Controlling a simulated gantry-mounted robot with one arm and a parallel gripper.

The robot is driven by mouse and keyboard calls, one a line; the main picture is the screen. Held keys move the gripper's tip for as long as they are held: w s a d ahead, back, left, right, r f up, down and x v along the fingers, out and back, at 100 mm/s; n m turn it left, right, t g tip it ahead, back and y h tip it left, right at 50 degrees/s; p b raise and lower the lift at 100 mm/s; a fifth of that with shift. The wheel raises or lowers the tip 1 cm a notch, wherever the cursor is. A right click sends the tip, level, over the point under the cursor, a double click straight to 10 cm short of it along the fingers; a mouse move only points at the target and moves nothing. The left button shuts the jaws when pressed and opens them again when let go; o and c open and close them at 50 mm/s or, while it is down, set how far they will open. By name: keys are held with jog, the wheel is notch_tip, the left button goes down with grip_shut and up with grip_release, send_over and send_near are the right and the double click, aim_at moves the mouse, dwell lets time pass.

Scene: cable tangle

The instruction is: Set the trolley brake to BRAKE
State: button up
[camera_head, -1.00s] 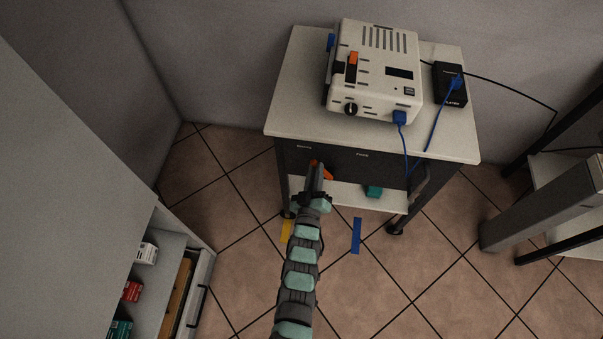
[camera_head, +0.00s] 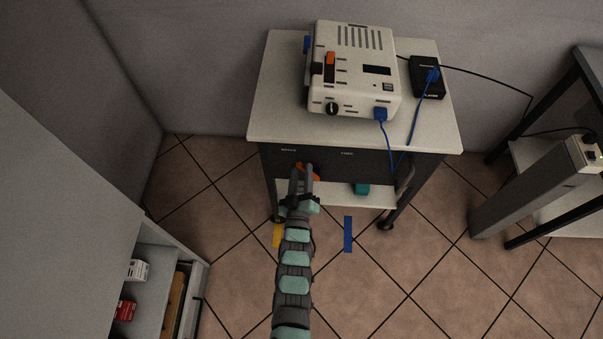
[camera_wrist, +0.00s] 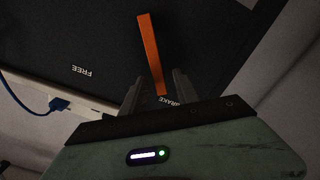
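The trolley (camera_head: 262,125) has a dark front panel with a BRAKE label (camera_head: 289,150) on the left and a FREE label (camera_head: 347,154) on the right. An orange brake lever (camera_head: 308,171) sits on this panel, slanting, with its upper left end nearer BRAKE. My gripper (camera_head: 301,172) is at the panel by the lever, fingers apart. In the wrist view the lever (camera_wrist: 150,50) stretches away from my gripper (camera_wrist: 157,82), its near end between the open fingertips beside the BRAKE lettering (camera_wrist: 187,102). I cannot tell whether a finger touches it.
A white device (camera_head: 350,75) and a black box (camera_head: 428,80) with blue cables stand on the trolley top. A blue cable hangs past the panel's right side. Yellow (camera_head: 278,236) and blue (camera_head: 348,234) tape mark the floor. A cabinet (camera_head: 155,270) is at left.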

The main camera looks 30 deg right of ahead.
jog(key=shift+a, duration=0.1)
jog(key=p+v, duration=0.2)
jog(key=v, duration=0.8)
jog(key=shift+s+p, duration=0.3)
jog(key=shift+s, duration=0.05)
jog(key=shift+a+r, duration=0.1)
jog(key=shift+a, duration=0.05)
